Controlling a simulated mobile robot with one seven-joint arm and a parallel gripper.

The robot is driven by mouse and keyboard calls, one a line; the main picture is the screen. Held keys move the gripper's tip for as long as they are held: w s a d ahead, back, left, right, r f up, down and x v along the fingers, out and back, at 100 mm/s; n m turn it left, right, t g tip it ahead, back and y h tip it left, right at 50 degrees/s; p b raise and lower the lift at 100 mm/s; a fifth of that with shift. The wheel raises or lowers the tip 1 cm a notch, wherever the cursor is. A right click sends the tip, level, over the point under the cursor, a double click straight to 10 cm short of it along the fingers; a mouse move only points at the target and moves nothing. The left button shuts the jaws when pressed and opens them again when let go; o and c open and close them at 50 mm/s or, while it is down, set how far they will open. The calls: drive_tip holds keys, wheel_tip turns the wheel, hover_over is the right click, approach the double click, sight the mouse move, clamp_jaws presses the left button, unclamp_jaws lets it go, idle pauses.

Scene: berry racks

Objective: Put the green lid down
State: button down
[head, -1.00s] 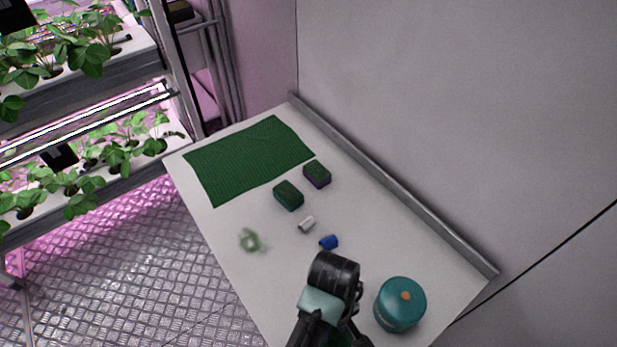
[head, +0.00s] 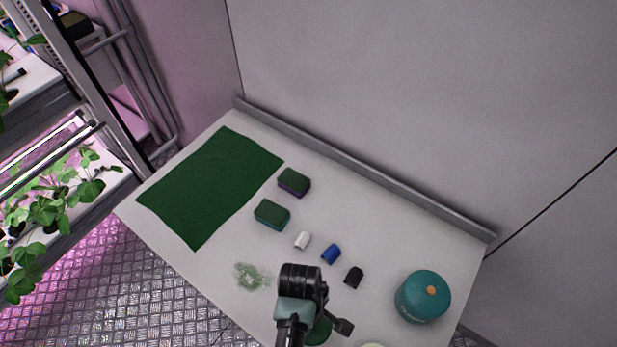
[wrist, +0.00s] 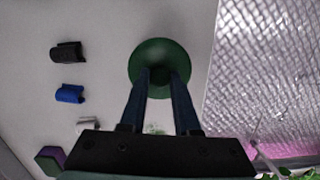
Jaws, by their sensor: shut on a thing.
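The round dark green lid (wrist: 160,55) is in the wrist view between the fingertips of my gripper (wrist: 160,78), which is shut on it. In the head view the green lid (head: 320,331) shows partly behind my arm, near the front edge of the white table (head: 390,240). My fingers are hidden there by the wrist. I cannot tell whether the lid touches the table top.
A green mat (head: 210,185) lies at the far left. Two sponges (head: 272,214), a white clip (head: 302,240), a blue clip (head: 331,254) and a black clip (head: 354,277) line the middle. A teal canister (head: 423,297) stands right; a pale green tangle (head: 253,277) lies left.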

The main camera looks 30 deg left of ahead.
drive_tip(key=shift+f, duration=3.15)
drive_tip(key=c, duration=0.6)
unclamp_jaws()
drive_tip(key=shift+f, duration=0.1)
drive_tip(key=shift+c, duration=0.2)
drive_tip(key=r, duration=0.4)
drive_tip(key=a+r, duration=0.1)
drive_tip(key=r, duration=0.7)
drive_tip(key=shift+w+a+r, duration=0.1)
drive_tip(key=shift+a, duration=0.2)
